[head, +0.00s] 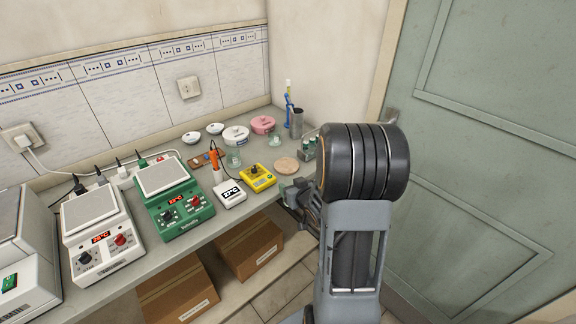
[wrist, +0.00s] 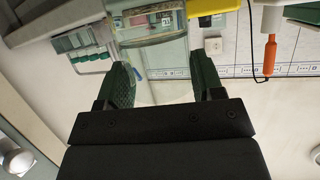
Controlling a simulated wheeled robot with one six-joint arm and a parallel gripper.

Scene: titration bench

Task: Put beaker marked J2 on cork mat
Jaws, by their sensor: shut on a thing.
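A clear glass beaker (wrist: 158,55) is between the two green fingers of my gripper (wrist: 164,88) in the wrist view. The fingers are shut on its sides. I cannot read a J2 mark on it. In the head view my gripper (head: 298,192) is at the front edge of the bench, partly hidden by my arm, and the held beaker cannot be made out. The round tan cork mat (head: 286,165) lies bare on the bench, just behind my gripper. Two other glass beakers stand on the bench, one (head: 234,158) behind the white meter and one (head: 274,141) farther back.
Small green-capped bottles (head: 309,149) stand right of the mat. A yellow device (head: 258,178) and a white meter (head: 229,193) with an orange-handled probe (head: 214,160) are to its left. Cardboard boxes (head: 249,247) sit below.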

